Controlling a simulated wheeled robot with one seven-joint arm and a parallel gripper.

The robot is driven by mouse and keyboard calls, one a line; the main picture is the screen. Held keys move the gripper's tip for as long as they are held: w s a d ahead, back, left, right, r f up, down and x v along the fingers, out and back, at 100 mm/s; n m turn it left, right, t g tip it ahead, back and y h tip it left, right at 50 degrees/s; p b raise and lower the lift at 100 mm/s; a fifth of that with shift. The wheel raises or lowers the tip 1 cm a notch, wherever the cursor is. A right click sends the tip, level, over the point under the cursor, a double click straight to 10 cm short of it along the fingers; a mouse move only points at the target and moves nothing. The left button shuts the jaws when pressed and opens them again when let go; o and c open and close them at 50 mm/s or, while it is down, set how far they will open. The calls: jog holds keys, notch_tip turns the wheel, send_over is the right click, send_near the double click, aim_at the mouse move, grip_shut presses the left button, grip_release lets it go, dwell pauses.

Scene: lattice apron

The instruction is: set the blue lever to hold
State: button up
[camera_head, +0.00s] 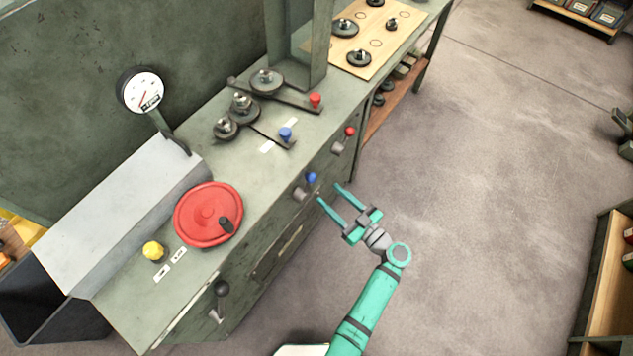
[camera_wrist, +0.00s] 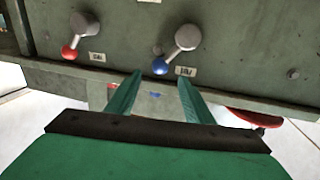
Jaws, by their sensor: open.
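A small blue lever (camera_head: 311,178) with a round knob and a grey hub sits on the bench's front face. In the wrist view the blue lever (camera_wrist: 160,66) has its knob below and left of the hub, beside a small label (camera_wrist: 185,71) too small to read. A second, longer lever with a blue knob (camera_head: 286,133) lies on the bench top, beside white labels. My gripper (camera_head: 330,193) is open and empty, its fingers pointing at the front-face blue lever. In the wrist view its fingertips (camera_wrist: 160,77) lie on either side of the blue knob, apparently short of it.
A red front lever (camera_head: 350,131) sits beside the blue one. The bench top holds a red handwheel (camera_head: 208,214), a yellow knob (camera_head: 153,250), a gauge (camera_head: 142,91) and a red-knobbed lever (camera_head: 315,99). A black-knobbed lever (camera_head: 221,287) is lower on the front.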

aim_at(306, 187)
jog(key=x, duration=0.7)
jog(key=shift+w+a, duration=0.2)
jog(key=shift+w, duration=0.05)
grip_shut()
